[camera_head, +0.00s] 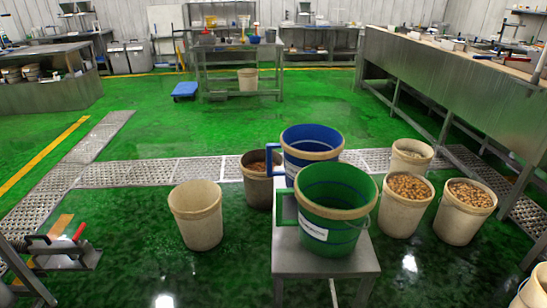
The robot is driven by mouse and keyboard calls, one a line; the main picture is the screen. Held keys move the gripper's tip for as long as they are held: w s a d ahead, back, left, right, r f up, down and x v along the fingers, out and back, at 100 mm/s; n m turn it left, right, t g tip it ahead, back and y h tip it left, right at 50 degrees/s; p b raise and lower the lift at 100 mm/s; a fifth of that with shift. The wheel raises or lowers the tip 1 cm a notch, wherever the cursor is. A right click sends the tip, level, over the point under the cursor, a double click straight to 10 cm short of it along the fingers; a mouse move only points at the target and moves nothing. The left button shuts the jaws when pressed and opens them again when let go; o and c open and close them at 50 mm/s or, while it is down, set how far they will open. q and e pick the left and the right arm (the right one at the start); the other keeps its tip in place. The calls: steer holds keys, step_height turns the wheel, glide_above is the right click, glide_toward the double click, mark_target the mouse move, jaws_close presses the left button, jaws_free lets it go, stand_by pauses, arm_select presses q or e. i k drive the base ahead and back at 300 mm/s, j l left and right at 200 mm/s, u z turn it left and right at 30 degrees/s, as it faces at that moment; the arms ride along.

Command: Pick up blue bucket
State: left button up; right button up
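The blue bucket (325,136) is in the middle of the head view. It has a tan rim band and a square blue handle (271,158) on its left side. It stands upright behind the green bucket (335,237), which hides its lower front. The green bucket also has a tan rim, a side handle and a white label, and it stands on a small grey metal table (291,262). What the blue bucket's base rests on is hidden. Neither of my grippers shows in this view.
A pale empty bucket (197,222) and a dark filled bucket (257,187) stand left of the table. Filled pale buckets (403,216) (459,226) stand right. A long metal bench (450,85) runs along the right. Green floor is open at left and behind.

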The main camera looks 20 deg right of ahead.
mark_target(303, 145)
steer(key=i+j+z, duration=0.3)
steer(key=i, duration=0.2)
steer(key=i+j+z, duration=0.5)
steer(key=z, duration=0.15)
steer(key=i+j+z, duration=0.3)
steer(key=j+z, duration=0.35)
steer(key=i+j+z, duration=0.1)
steer(key=j+z, duration=0.25)
steer(key=j, duration=0.15)
steer(key=j+z, duration=0.65)
steer(key=j, duration=0.2)
